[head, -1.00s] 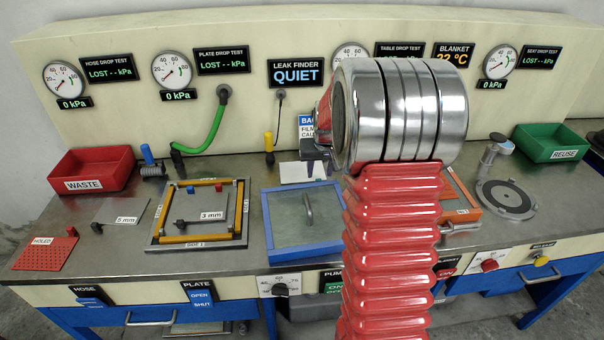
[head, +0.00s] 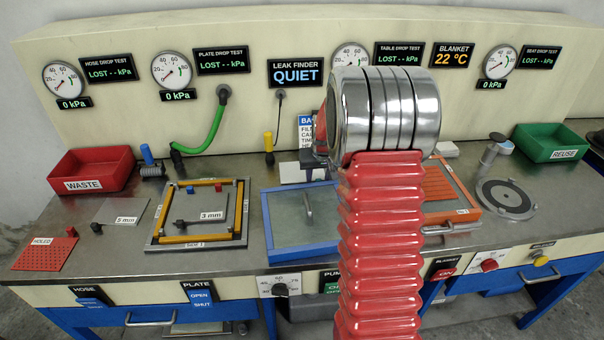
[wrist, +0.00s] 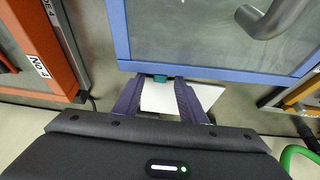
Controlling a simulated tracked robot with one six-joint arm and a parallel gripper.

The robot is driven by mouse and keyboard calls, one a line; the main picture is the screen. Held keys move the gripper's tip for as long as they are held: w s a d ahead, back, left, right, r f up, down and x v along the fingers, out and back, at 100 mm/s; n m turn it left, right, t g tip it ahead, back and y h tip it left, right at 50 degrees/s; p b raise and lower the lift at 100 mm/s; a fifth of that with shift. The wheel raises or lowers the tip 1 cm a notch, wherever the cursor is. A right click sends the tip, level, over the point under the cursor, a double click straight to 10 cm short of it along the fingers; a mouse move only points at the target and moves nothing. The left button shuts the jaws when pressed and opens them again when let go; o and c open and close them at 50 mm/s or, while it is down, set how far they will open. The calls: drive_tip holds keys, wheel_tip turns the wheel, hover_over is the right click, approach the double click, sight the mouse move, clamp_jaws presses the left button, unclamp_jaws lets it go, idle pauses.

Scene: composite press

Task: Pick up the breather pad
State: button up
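A white sheet (wrist: 168,97), which looks like the breather pad, lies flat on the bench just behind the blue-framed glass lid.
The blue-framed lid (head: 284,247) with a metal handle (head: 308,203) is close beside the fingers. An orange frame (head: 468,216) stands to the right. A yellow-edged plate frame (head: 196,243) is to the left.

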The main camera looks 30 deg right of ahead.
drive_tip(key=shift+c, duration=0.7)
clamp_jaws()
drive_tip(key=shift+r, duration=0.1)
wheel_tip(320, 180, up, 10)
idle(0.4)
idle(0.4)
